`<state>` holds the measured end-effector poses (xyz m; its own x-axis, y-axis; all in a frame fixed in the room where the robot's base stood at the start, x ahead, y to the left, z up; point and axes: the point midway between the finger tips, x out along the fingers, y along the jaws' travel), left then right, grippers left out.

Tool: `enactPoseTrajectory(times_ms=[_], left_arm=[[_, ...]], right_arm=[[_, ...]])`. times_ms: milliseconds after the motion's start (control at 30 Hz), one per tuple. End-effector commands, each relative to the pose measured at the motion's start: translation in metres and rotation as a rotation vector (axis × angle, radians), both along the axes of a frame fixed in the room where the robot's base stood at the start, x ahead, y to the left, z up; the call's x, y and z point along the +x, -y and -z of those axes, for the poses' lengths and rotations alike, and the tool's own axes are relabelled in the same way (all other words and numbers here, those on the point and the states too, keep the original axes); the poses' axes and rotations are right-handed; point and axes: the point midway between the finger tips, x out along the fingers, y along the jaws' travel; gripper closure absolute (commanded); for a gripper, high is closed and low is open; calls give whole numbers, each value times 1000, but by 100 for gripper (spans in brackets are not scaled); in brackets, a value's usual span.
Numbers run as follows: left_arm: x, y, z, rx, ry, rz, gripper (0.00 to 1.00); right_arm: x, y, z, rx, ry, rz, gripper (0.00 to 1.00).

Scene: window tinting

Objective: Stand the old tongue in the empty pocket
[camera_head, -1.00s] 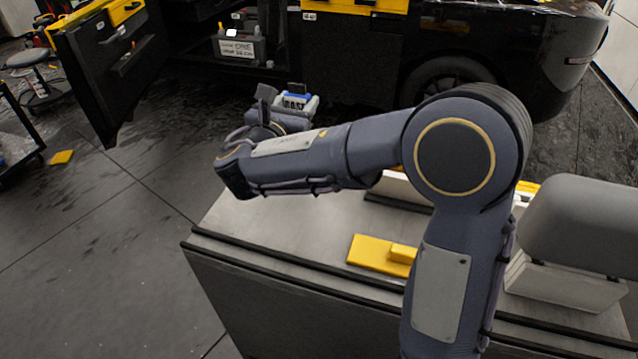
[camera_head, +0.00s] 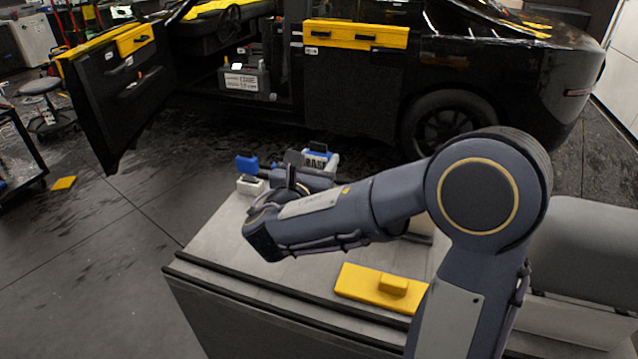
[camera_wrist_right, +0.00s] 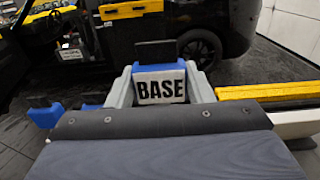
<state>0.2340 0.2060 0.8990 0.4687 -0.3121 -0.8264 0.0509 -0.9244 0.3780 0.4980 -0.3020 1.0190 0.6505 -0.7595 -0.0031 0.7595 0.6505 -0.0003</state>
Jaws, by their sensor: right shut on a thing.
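My right gripper (camera_head: 300,172) is in front of my bent right arm, above the far part of the grey worktop (camera_head: 225,240). It is shut on a piece marked BASE (camera_head: 320,162), blue at the top with pale sides. In the right wrist view this BASE piece (camera_wrist_right: 160,88) is upright and centred, with a dark plate (camera_wrist_right: 157,52) above its blue edge. I cannot tell whether it is the old tongue. A blue part (camera_head: 246,162) stands by a small white block (camera_head: 250,186) left of the gripper. No empty pocket can be made out. My left gripper is not in view.
A yellow pad with a raised block (camera_head: 378,287) lies on the worktop below my forearm. A black car (camera_head: 350,90) with an open door (camera_head: 115,85) is beyond. My arm hides much of the right side. The worktop's front left is clear.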

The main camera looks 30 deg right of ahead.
Motion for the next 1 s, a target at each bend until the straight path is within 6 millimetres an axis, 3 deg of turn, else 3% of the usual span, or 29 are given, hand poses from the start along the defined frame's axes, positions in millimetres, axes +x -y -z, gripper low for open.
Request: enactPoseTrajectory(times_ms=[100,400,567,1000], left_arm=[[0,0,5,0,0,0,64],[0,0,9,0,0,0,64],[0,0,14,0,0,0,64],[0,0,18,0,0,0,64]], right_arm=[[12,10,20,-1,-2,2,76],[28,22,44,-1,-1,2,76],[27,20,67,-1,-2,0,76],[26,20,74,1,2,0,76]])
